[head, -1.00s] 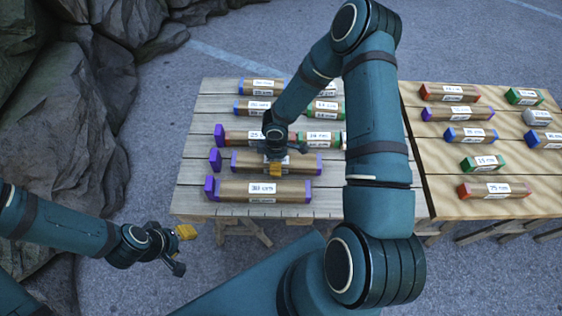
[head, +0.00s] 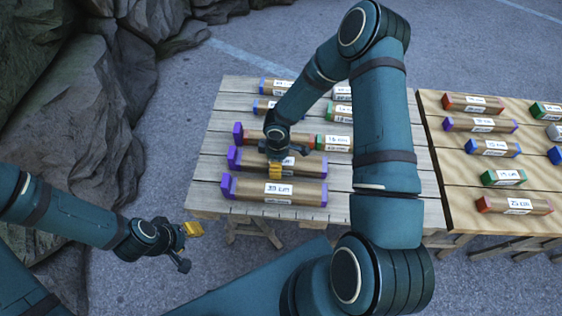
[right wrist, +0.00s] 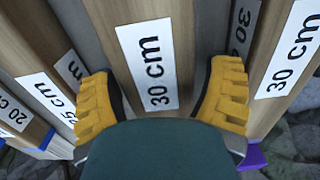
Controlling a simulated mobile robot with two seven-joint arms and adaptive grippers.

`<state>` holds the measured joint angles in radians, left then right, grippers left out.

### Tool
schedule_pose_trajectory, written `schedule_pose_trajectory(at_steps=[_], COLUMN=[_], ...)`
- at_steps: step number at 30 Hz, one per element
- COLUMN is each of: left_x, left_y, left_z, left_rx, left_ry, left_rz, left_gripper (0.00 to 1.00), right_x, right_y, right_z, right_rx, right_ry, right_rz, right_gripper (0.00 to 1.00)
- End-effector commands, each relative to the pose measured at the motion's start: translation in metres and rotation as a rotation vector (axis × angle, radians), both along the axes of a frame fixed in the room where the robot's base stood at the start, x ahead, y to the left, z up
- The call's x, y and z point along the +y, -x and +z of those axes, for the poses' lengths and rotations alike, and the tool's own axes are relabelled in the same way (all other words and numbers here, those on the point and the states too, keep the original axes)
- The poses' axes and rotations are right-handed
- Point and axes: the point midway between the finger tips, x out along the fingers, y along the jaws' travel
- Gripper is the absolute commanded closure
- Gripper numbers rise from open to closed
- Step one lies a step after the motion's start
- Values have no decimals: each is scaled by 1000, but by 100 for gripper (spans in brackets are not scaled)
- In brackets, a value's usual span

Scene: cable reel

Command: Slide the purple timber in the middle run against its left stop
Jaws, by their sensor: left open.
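The purple timber in the middle run (head: 308,165) is a brown bar with purple ends, lying on the left table. Its left end appears to touch its purple left stop (head: 233,158), though the contact is small in view. My right gripper (head: 276,170) is over the timber. The gripper partly hides the timber's middle in the head view. My left gripper (head: 188,247) is open and empty, in front of the table's left corner.
The right table (head: 450,180) holds several loose timbers. Rocks (head: 70,110) stand at the left. My right arm hides part of the left table.

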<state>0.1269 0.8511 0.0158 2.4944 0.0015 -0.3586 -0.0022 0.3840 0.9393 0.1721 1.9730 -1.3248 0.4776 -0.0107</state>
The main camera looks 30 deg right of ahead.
Motion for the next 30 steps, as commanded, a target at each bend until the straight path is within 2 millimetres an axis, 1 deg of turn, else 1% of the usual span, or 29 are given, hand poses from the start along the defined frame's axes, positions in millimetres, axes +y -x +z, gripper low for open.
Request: schedule_pose_trajectory(at_steps=[10, 14, 17, 24, 30], left_x=[0, 0, 0, 0, 0], left_y=[0, 0, 0, 0, 0], left_z=[0, 0, 0, 0, 0], left_rx=[0, 0, 0, 0, 0], left_ry=[0, 0, 0, 0, 0], left_rz=[1, 1, 0, 1, 1], left_gripper=[53, 53, 53, 53, 53], right_x=[-4, -5, -4, -4, -3], right_y=[2, 1, 1, 1, 1], right_z=[0, 9, 24, 74, 105], right_rx=[5, 3, 1, 0, 1], right_ry=[7, 9, 8, 9, 7], right_rz=[-4, -6, -5, -3, -2], right_gripper=[0, 0, 0, 0, 0])
